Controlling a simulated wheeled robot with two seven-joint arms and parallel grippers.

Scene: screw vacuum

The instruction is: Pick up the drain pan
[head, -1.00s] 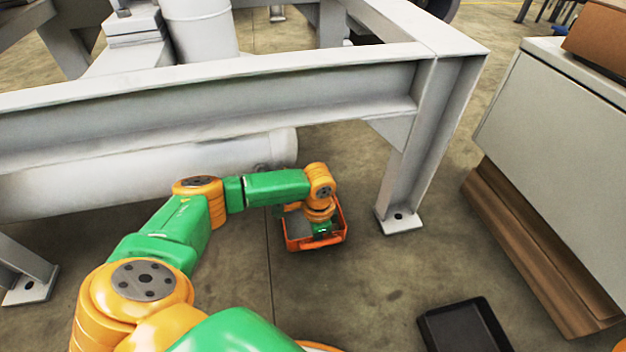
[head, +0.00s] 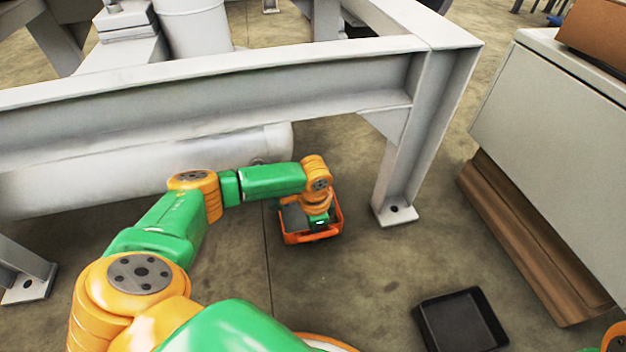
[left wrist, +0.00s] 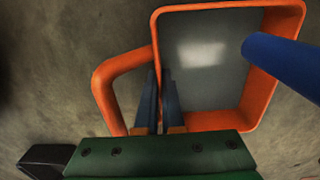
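I take the orange-rimmed pan with a grey inside to be the drain pan (head: 313,238); it is at floor level below the white frame. In the left wrist view the pan (left wrist: 262,105) fills the upper right, with its orange loop handle (left wrist: 104,92) on the left side. My left gripper (head: 318,224) points down at it. In the left wrist view its two fingers (left wrist: 160,88) are close together at the pan's handle-side wall, one inside the loop, one inside the pan. They look closed on the wall; the contact is partly hidden. My right gripper is out of view.
A white steel frame (head: 240,95) spans above, its leg (head: 408,165) right of the pan. A white cylinder (head: 150,172) lies behind. A blue rod (left wrist: 285,62) crosses the pan's right side in the left wrist view. A black tray (head: 428,325) lies on open floor, lower right.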

